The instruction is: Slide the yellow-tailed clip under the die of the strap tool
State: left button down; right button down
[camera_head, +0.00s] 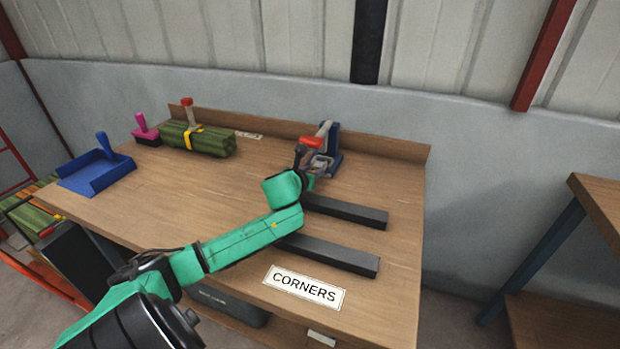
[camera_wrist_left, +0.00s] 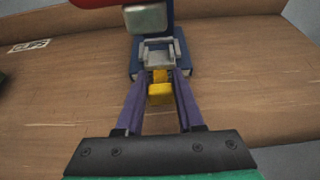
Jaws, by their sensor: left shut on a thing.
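The strap tool (camera_head: 331,146) stands at the back of the bench, with a blue body and a red handle (camera_head: 311,141). In the left wrist view, its pale die block (camera_wrist_left: 147,18) hangs above a grey bracket (camera_wrist_left: 160,50) on the blue base (camera_wrist_left: 134,66). My left gripper (camera_wrist_left: 161,76) is shut on the clip's yellow tail (camera_wrist_left: 160,94), which sits between the purple fingers just in front of the bracket. I cannot tell where the clip's front end stops against the bracket. In the head view the fingers are mostly hidden by my wrist. My right gripper is not in view.
Two black bars (camera_head: 345,212) (camera_head: 330,255) lie right of my arm, behind the CORNERS label (camera_head: 304,288). A strapped green bundle (camera_head: 205,142), a pink-handled brush (camera_head: 146,132) and a blue dustpan (camera_head: 96,172) are at the left. The bench's middle left is clear.

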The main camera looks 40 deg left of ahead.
aim_at(319, 164)
pick_arm(q)
jog(key=shift+w+a, duration=0.1)
jog(key=shift+w, duration=0.2)
jog(key=shift+w+a+p, duration=0.25)
jog(key=shift+w, duration=0.35)
jog(key=shift+w+a+p, duration=0.2)
jog(key=shift+w, duration=0.4)
jog(key=shift+c, duration=2.2)
grip_release()
jog(key=shift+s, duration=0.15)
jog(key=p+v, duration=0.3)
jog(key=v, duration=1.1)
jog(key=shift+s+d+r, duration=0.1)
jog(key=shift+s+d, duration=0.05)
jog(key=shift+s, duration=0.05)
